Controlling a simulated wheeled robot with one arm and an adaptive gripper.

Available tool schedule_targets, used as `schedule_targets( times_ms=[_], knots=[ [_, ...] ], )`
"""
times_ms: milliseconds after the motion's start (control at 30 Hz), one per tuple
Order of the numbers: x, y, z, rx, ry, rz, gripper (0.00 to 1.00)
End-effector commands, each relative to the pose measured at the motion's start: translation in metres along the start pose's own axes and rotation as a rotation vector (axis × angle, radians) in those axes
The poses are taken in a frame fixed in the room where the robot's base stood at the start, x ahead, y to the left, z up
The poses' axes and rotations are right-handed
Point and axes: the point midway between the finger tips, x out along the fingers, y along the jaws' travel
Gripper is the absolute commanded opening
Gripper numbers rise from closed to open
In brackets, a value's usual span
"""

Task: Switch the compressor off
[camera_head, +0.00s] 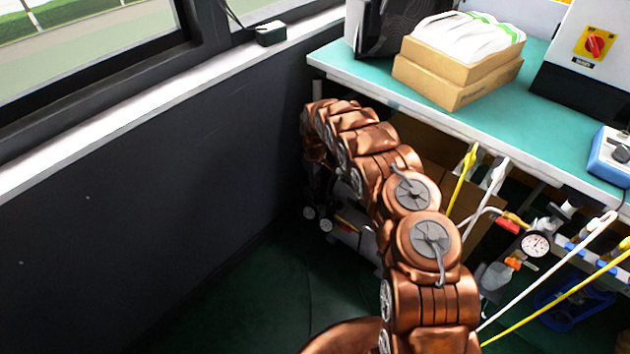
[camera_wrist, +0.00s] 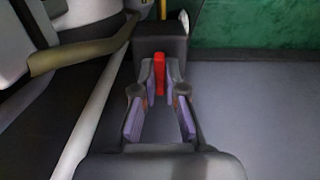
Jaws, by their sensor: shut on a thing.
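The compressor (camera_head: 357,238) stands on the floor under the bench at its left end, largely hidden behind my arm in the head view. In the wrist view a red switch lever (camera_wrist: 159,82) sticks out of a black box (camera_wrist: 160,40), which I take to be the compressor's switch. My gripper (camera_wrist: 160,68) has its fingertips on both sides of the red lever and is shut on it. The lever's exact position is hard to read.
The teal bench (camera_head: 400,92) carries cardboard boxes (camera_head: 455,75) and a grey cabinet with a red rotary switch (camera_head: 595,43). A pressure gauge (camera_head: 536,243) and yellow and white hoses hang below. A dark wall (camera_head: 150,210) stands left; the floor beside it is clear.

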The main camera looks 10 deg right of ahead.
Motion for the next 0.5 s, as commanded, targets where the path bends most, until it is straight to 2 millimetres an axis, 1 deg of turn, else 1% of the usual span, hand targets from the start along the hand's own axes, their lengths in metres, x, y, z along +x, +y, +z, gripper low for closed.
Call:
schedule_targets(
  times_ms=[100, 133, 333, 367, 500],
  knots=[
    [0.0000, -0.0001, -0.0010, -0.001, 0.002, 0.001, 0.00],
    [0.0000, -0.0001, -0.0010, -0.001, 0.002, 0.001, 0.12],
    [-0.0001, -0.0001, -0.0007, 0.000, 0.001, 0.001, 0.33],
    [-0.0001, -0.0001, -0.0006, 0.000, 0.001, 0.001, 0.35],
    [-0.0001, -0.0001, -0.0004, 0.000, 0.001, 0.001, 0.35]
  ],
)
